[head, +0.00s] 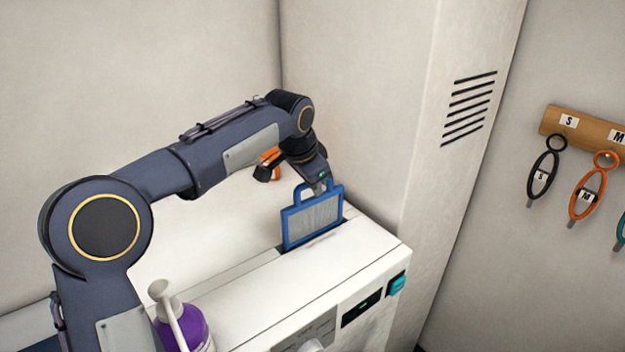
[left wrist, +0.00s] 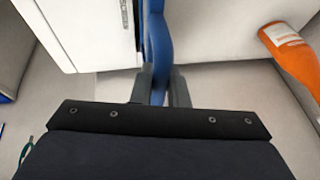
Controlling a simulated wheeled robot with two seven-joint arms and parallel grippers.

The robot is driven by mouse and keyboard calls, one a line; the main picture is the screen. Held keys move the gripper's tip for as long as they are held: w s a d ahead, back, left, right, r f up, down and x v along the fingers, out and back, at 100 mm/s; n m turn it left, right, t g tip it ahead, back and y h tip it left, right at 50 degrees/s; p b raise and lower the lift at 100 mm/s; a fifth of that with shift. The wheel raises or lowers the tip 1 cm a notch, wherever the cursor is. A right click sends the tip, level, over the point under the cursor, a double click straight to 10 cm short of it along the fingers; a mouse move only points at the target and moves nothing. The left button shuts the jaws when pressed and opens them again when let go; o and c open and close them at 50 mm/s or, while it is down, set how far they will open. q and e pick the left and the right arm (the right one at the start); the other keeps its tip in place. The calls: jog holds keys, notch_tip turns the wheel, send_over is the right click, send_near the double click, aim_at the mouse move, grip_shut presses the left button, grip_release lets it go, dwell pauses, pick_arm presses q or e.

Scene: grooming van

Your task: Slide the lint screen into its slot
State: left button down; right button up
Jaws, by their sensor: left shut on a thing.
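The lint screen (head: 313,218) has a blue frame, grey mesh and a blue loop handle on top. It stands nearly upright over the dark slot (head: 316,240) in the white machine's top (head: 352,246). Its lower edge is at the slot; I cannot tell how deep it sits. My left gripper (head: 322,187) is shut on the handle from above. In the left wrist view, the blue frame (left wrist: 157,42) shows edge-on between the two fingers of my left gripper (left wrist: 158,92). My right gripper is not in view.
A purple pump bottle (head: 184,326) stands at the machine's near left. An orange bottle (left wrist: 292,50) lies or stands behind my left arm. A pale column (head: 372,110) rises close to the right of the screen. Loops hang from a wooden rack (head: 590,133).

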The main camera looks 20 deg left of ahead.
aim_at(310, 200)
pick_arm(q)
jog(key=shift+f+b, duration=2.15)
jog(key=shift+f, duration=1.2)
jog(key=c, duration=1.3)
grip_release()
jog(key=shift+c, duration=0.2)
jog(key=v, duration=0.7)
jog(key=shift+s+r+b, duration=0.2)
jog(key=shift+r+b, duration=0.1)
jog(key=shift+r, duration=0.05)
